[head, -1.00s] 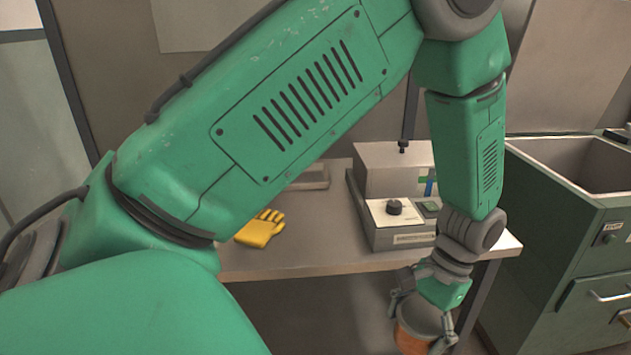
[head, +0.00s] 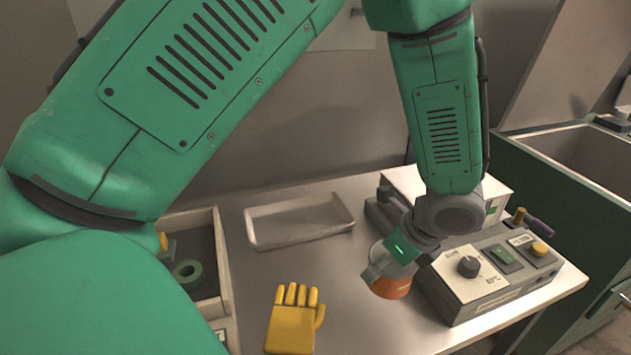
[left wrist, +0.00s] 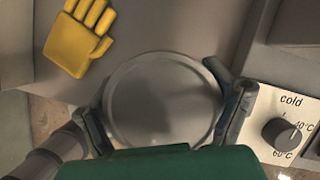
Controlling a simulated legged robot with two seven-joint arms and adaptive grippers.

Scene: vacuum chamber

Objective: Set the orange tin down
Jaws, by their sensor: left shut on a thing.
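The orange tin (head: 391,288) is held in my left gripper (head: 385,268), over the grey table (head: 350,325) just left of the grey device with the dial. The arm hides part of the tin in the head view. In the left wrist view the tin's round grey top (left wrist: 163,100) sits between the two dark fingers of my left gripper (left wrist: 165,108), which is shut around it. I cannot tell whether the tin's base touches the table. My right gripper is not in view.
A yellow glove (head: 292,325) lies left of the tin. A shallow metal tray (head: 347,226) is behind it. An open box (head: 222,262) with a green ring stands at left. The device (head: 462,298) is close on the right. Bare table lies between glove and tin.

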